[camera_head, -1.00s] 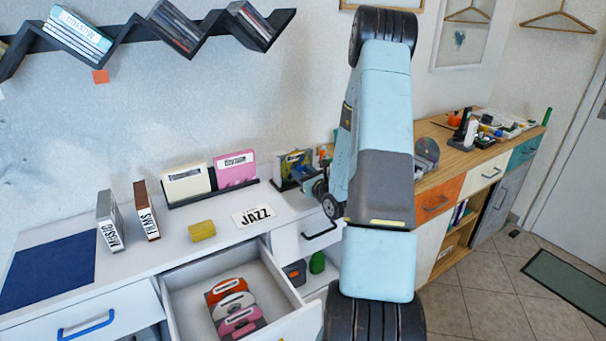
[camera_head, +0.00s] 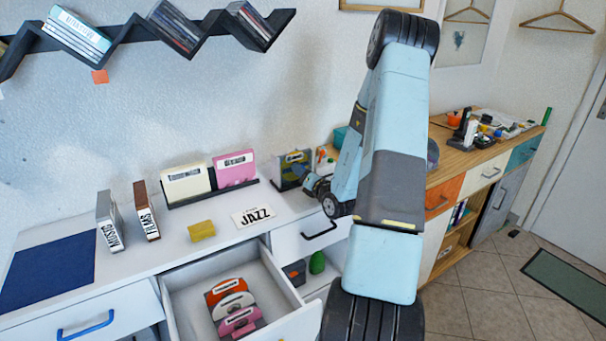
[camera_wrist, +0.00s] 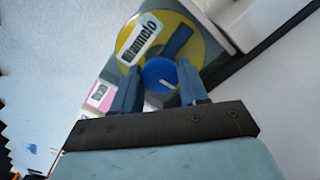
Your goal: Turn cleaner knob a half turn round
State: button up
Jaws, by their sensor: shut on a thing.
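The cleaner (camera_head: 291,165) stands on the white counter near the wall, partly behind my gripper (camera_head: 313,184) in the head view. In the wrist view its yellow disc (camera_wrist: 205,50) carries a white label and a dark blue arm. The blue round knob (camera_wrist: 158,72) with a white pointer line sits in front of the disc. My gripper's two dark blue fingers (camera_wrist: 160,88) stand on either side of the knob and are shut on it. The pointer slants down to the right in the wrist view. The knob is hidden in the head view.
Cream and pink cases (camera_head: 234,169) stand in a black rack left of the cleaner. A JAZZ card (camera_head: 254,216) and a yellow block (camera_head: 201,230) lie on the counter. An open drawer (camera_head: 178,310) holds several discs in front. A wooden sideboard (camera_head: 462,155) stands to the right.

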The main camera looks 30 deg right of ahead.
jog(key=shift+d+f+m, duration=0.1)
jog(key=shift+d+m, duration=0.05)
jog(key=shift+m, duration=0.35)
jog(key=o, duration=1.1)
jog(key=shift+c, duration=0.2)
jog(key=shift+s, duration=0.1)
